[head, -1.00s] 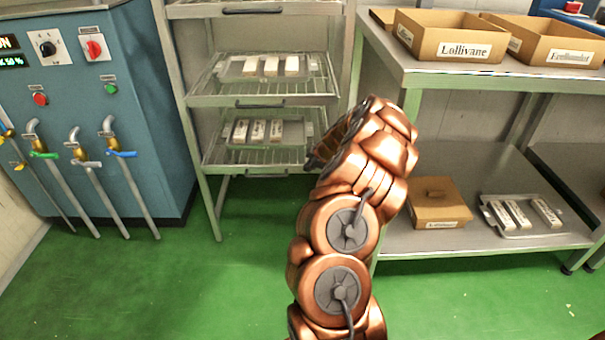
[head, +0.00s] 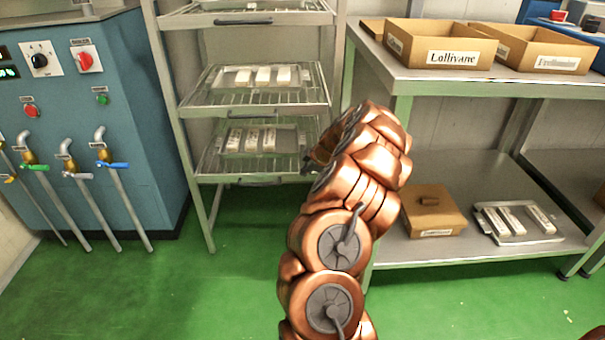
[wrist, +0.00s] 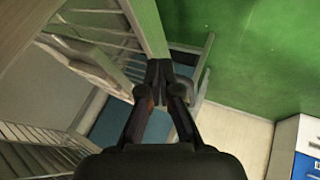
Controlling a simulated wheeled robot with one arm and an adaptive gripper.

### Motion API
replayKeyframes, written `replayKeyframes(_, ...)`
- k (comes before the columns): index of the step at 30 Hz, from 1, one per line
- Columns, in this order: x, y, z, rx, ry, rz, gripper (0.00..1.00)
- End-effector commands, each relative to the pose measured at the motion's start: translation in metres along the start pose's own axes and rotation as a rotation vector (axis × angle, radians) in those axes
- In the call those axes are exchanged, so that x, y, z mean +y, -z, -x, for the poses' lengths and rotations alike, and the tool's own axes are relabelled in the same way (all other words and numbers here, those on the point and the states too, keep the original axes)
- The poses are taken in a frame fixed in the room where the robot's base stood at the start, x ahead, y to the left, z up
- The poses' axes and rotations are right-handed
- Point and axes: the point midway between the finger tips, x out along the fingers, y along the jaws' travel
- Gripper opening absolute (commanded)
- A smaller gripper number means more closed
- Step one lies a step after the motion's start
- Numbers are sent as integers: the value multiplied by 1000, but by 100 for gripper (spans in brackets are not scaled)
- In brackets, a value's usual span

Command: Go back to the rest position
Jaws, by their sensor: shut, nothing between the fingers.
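My gripper (wrist: 158,88) shows in the wrist view with its two dark fingers together at the tips and nothing between them. It hangs over the space by the shelf rack, with a rack post just beyond the fingertips. In the head view my copper arm rises from the bottom middle and bends over at the top. There the gripper is mostly hidden behind the arm; only a dark bit shows by the rack's lower shelf.
A wire rack (head: 258,107) with trays of white bars stands behind my arm. A blue cabinet (head: 85,100) with taps is at left. A steel table (head: 430,82) at right carries open boxes (head: 440,47); its lower shelf holds a lidded box (head: 430,212) and a tray (head: 540,237). Green floor is clear.

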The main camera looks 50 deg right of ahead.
Motion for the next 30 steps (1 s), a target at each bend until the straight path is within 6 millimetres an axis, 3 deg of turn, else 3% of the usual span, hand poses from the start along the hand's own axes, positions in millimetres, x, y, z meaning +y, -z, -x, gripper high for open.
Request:
replayKeyframes(3, 1, 1, 18, 3, -4, -1, 0)
replayKeyframes(12, -1, 1, 45, 3, 1, -1, 0)
replayKeyframes(23, -1, 2, 49, 3, 2, 0, 0)
replayKeyframes(26, -1, 11, 54, 9, 9, -1, 0)
replayKeyframes(29, -3, 38, 66, 28, 30, -5, 0)
replayKeyframes(30, -6, 55, 74, 38, 45, -7, 0)
